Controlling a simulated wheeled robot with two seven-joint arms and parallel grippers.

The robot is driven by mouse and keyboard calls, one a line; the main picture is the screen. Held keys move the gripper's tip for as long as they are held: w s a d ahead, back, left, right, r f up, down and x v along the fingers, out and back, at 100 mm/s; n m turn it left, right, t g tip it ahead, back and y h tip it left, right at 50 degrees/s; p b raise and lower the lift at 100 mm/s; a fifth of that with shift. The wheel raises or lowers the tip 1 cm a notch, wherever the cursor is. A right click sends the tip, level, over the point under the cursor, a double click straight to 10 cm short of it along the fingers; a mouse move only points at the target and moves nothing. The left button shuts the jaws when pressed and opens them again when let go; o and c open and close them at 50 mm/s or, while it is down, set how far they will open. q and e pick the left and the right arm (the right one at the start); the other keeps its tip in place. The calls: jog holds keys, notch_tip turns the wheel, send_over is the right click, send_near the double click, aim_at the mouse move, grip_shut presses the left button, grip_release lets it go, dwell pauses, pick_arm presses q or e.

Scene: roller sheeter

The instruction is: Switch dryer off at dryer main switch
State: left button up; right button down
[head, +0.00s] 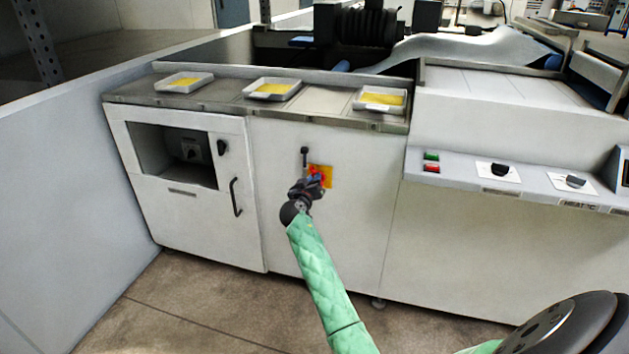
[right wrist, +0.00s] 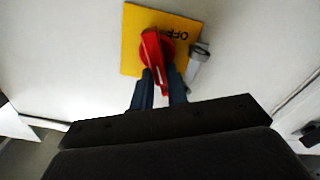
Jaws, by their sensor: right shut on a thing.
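The dryer main switch (head: 316,171) is a red rotary handle on a yellow plate (head: 327,181), mounted on the white cabinet front. In the right wrist view the red handle (right wrist: 153,48) stands out from the yellow plate (right wrist: 131,35), and the word OFF reads on the plate beside it. My right gripper (head: 314,180) is at the switch. The right wrist view shows its two dark fingers (right wrist: 160,80) shut on the red handle, one on each side. My left gripper is in neither view.
Several shallow trays with yellow contents (head: 272,89) lie on the ledge above. To the right is a control ledge with green and red buttons (head: 431,162) and a black knob (head: 500,170). Floor in front is clear.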

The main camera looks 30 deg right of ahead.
pick_arm(q)
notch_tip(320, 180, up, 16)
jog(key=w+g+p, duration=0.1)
jog(key=p, duration=0.3)
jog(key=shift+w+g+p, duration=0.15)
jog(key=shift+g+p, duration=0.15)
jog(key=shift+p, duration=0.1)
pick_arm(e)
jog(key=shift+w+a+f+n, duration=0.15)
jog(key=shift+f+n, duration=0.15)
jog(key=shift+n, duration=1.85)
jog(key=shift+w+a+f+n, duration=0.1)
jog(key=shift+f+n, duration=0.15)
jog(key=shift+n, duration=1.85)
jog(key=shift+w+a+f+n, duration=0.15)
jog(key=shift+f+n, duration=0.15)
jog(key=shift+n, duration=1.85)
jog(key=c, duration=1.4)
grip_release()
